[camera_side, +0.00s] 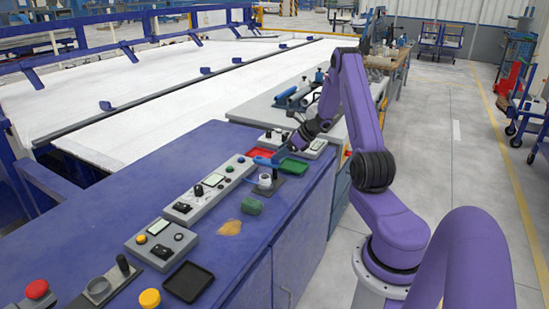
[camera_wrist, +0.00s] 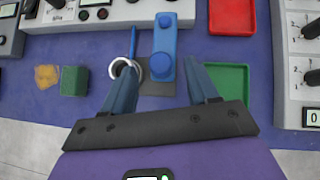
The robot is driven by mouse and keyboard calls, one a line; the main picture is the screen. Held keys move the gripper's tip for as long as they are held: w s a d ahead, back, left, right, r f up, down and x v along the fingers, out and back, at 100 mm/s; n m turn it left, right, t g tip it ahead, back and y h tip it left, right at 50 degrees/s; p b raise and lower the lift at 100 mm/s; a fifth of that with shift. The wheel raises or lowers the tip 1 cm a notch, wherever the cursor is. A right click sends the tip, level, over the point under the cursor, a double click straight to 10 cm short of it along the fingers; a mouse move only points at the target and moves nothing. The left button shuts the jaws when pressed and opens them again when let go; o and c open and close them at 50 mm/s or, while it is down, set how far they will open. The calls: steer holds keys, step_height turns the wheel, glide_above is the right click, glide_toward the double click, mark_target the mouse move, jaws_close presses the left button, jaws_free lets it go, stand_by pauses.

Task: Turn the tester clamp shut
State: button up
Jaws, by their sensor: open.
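The tester clamp shows in the wrist view as a blue bar (camera_wrist: 165,42) with a round blue knob at each end, over a dark base plate. A thin blue rod (camera_wrist: 133,42) lies to its left, by a white ring (camera_wrist: 118,67) at the plate's left edge. In the side view the white ring (camera_side: 265,181) stands on the dark plate, with blue clamp parts (camera_side: 263,161) just behind it. My gripper (camera_wrist: 161,72) is open, with its fingers on either side of the bar's near end. The left finger partly covers the ring. Contact cannot be told.
A red tray (camera_wrist: 232,17) and a green tray (camera_wrist: 232,80) lie right of the clamp. A green block (camera_wrist: 74,81) and a tan patch (camera_wrist: 47,76) lie left. Grey control panels (camera_side: 210,187) line the bench. Bare blue bench top (camera_side: 110,210) shows at left.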

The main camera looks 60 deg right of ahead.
mark_target(266, 159)
steer(key=shift+x, duration=2.35)
